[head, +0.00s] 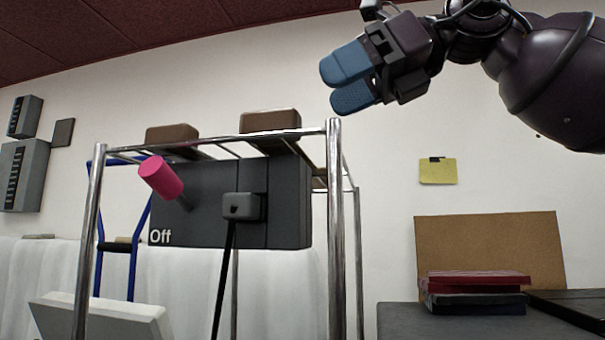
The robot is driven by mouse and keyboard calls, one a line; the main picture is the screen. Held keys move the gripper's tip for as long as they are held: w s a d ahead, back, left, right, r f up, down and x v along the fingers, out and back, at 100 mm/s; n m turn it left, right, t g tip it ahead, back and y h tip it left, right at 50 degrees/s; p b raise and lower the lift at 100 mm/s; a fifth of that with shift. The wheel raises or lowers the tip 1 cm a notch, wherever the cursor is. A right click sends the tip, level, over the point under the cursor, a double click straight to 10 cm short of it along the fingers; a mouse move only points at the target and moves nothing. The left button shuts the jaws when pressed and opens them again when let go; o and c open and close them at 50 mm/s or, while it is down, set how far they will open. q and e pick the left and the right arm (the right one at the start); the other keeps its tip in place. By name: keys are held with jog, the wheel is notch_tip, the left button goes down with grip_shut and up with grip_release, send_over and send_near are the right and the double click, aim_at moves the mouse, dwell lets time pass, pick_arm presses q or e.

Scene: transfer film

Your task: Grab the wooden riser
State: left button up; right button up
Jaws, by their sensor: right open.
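Two brown blocks sit on the top bars of a metal rack (335,230), a left brown block (172,134) and a right brown block (270,121). Either could be the wooden riser; I cannot tell which, as only their front sides and lower edges show. My right gripper (348,80) has blue finger pads and is open and empty. It appears above and to the right of the right brown block in the picture, apart from it. My left gripper is out of view.
A dark box marked "Off" (200,232) with a pink-handled lever (161,178) shows within the rack frame. A blue crutch-like frame (131,245) stands left. At right, red and black books (478,281) lie on a dark surface (440,322) before a brown board (490,240).

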aim_at(272, 115)
jog(key=x, duration=0.3)
jog(key=shift+s+a+f, duration=0.1)
jog(key=shift+s+a, duration=0.05)
jog(key=shift+a, duration=0.15)
jog(key=shift+a+f, duration=0.1)
jog(key=shift+a, duration=0.1)
jog(key=shift+w+a+p, duration=0.25)
jog(key=shift+a+p, duration=0.15)
jog(key=shift+a, duration=0.05)
jog(key=p+x, duration=0.1)
jog(key=x, duration=0.2)
jog(key=shift+w+a, duration=0.1)
jog(key=shift+a, duration=0.25)
jog(key=shift+w+a+f, duration=0.15)
jog(key=shift+a+f, duration=0.05)
jog(key=shift+a, duration=0.1)
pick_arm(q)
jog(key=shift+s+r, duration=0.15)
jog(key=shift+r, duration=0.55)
pick_arm(e)
jog(key=shift+c, duration=0.7)
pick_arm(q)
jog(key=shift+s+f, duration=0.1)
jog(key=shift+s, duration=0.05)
pick_arm(e)
jog(key=c, duration=0.9)
